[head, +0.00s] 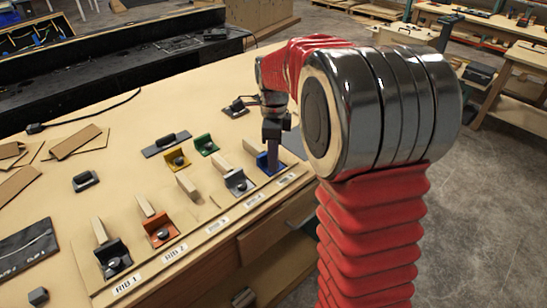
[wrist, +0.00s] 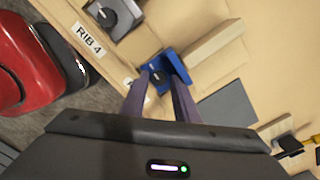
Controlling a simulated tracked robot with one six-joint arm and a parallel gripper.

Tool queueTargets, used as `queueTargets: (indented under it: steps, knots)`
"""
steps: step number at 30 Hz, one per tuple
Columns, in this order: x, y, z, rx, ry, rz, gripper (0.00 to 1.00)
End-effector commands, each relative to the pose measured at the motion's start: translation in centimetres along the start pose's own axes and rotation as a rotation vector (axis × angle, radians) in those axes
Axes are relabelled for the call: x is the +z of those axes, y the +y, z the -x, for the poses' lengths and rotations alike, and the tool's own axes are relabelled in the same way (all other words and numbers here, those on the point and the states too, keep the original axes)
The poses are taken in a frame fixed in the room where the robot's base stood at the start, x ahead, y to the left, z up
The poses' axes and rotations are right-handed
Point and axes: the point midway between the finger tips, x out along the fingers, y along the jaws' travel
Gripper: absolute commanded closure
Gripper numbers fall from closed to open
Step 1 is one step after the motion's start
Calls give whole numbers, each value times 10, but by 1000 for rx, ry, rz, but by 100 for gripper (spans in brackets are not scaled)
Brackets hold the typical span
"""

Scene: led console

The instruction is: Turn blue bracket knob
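The blue bracket (head: 264,168) stands at the right end of the row of brackets on the wooden board. In the wrist view the blue bracket (wrist: 180,66) lies straight ahead of my gripper (wrist: 161,76). Its small dark knob (wrist: 157,77) shows between the two fingertips. The fingers are apart, with blue base visible between them; contact with the knob cannot be made out. In the head view my gripper (head: 272,163) points down over the blue bracket and hides its knob.
A wooden strip (wrist: 215,45) runs beside the blue bracket. A grey bracket (head: 238,181) stands to its left. Orange (head: 160,231), yellow (head: 178,160) and green (head: 206,145) brackets also stand on the table. A grey plate (wrist: 228,103) lies nearby.

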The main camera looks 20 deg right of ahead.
Motion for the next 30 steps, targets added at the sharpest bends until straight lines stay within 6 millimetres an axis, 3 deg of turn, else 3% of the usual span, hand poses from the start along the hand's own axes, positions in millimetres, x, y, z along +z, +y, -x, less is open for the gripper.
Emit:
queueTargets:
  steps: [11,30]
  knots:
    - [0,0,9,3,1,0,72]
    - [0,0,112,0,0,0,72]
